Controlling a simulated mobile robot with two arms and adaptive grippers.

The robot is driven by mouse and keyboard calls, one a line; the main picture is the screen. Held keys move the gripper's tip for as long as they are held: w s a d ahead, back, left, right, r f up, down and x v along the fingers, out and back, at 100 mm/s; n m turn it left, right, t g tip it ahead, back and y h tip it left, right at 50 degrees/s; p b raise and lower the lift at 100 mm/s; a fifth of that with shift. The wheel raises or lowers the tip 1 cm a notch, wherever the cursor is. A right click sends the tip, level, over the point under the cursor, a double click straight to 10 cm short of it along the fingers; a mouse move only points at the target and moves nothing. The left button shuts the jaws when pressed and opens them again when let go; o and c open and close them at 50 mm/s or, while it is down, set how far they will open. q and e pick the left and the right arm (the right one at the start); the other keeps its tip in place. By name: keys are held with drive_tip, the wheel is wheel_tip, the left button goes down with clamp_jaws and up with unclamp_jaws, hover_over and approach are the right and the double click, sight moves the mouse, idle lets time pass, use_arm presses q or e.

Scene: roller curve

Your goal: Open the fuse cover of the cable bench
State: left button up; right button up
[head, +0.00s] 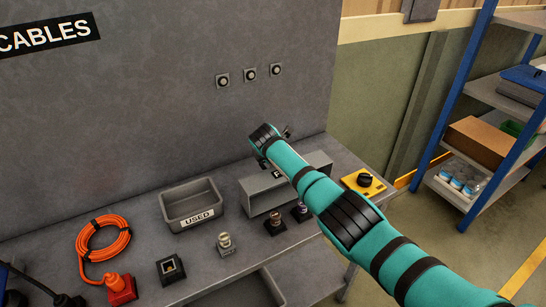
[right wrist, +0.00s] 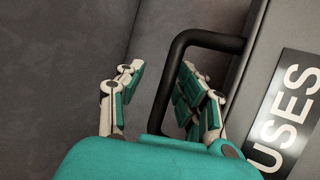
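The grey fuse box with its cover (head: 258,201) stands on the bench at the back; my right arm hides part of it and most of its label. In the right wrist view, the cover (right wrist: 258,75) has a white-on-black label ending in "USES" and a black bar handle (right wrist: 165,85). My right gripper (right wrist: 162,72) is open, with one finger on each side of the handle bar; I cannot tell if either touches it. In the head view, the wrist hides most of this gripper (head: 284,133). The cover looks shut. My left gripper is not in view.
On the bench (head: 140,218) are a grey "USED" bin (head: 190,222), an orange cable coil (head: 82,250), small fuse-like parts (head: 225,243) and a yellow switch box (head: 363,182). A grey panel (head: 170,110) rises behind. A blue-framed shelf (head: 470,70) stands right.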

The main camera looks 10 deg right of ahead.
sight(270, 169)
drive_tip(key=shift+s+d+f, duration=0.1)
drive_tip(key=shift+s+f, duration=0.05)
drive_tip(key=shift+s, duration=0.05)
drive_tip(key=v, duration=1.2)
drive_tip(key=shift+w, duration=0.1)
drive_tip(key=shift+c, duration=0.2)
